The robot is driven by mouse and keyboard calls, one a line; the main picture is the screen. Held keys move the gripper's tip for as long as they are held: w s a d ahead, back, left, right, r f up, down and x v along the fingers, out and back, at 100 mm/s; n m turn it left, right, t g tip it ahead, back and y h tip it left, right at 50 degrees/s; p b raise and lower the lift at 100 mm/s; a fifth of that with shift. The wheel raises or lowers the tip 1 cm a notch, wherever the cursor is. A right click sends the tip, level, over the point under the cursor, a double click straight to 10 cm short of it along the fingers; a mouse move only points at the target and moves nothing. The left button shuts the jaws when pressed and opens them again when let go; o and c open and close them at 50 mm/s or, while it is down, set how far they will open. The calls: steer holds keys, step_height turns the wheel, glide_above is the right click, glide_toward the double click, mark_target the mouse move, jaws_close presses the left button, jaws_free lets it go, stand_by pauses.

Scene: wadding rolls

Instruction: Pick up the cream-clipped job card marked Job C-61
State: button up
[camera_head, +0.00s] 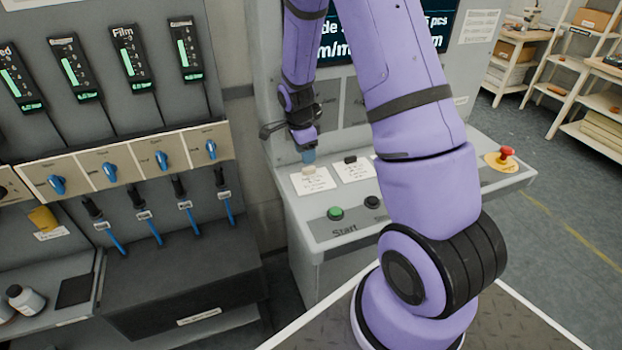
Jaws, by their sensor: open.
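A white job card (314,184) with a cream clip (309,170) at its top edge lies on the grey console (300,216). Its writing is too small to read, so I cannot confirm the Job C-61 mark. My gripper (309,156) points down just above the cream clip. It is open, and its tips look close to the clip, but I cannot tell whether they touch it. A second white card (353,174) with a dark clip (351,160) lies just to the right. My arm covers the console to the right of that card.
A green Start button (335,213) and a dark button (372,202) sit in front of the cards. A red emergency button (506,153) is at the console's right. A machine with blue knobs (110,172) stands left. A screen (345,30) rises behind.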

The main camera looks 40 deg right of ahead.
mark_target(309, 168)
steer(key=shift+s+d+f, duration=0.15)
steer(key=shift+f, duration=1.25)
steer(key=shift+s+d+f, duration=0.15)
steer(key=shift+f, duration=1.2)
jaws_close()
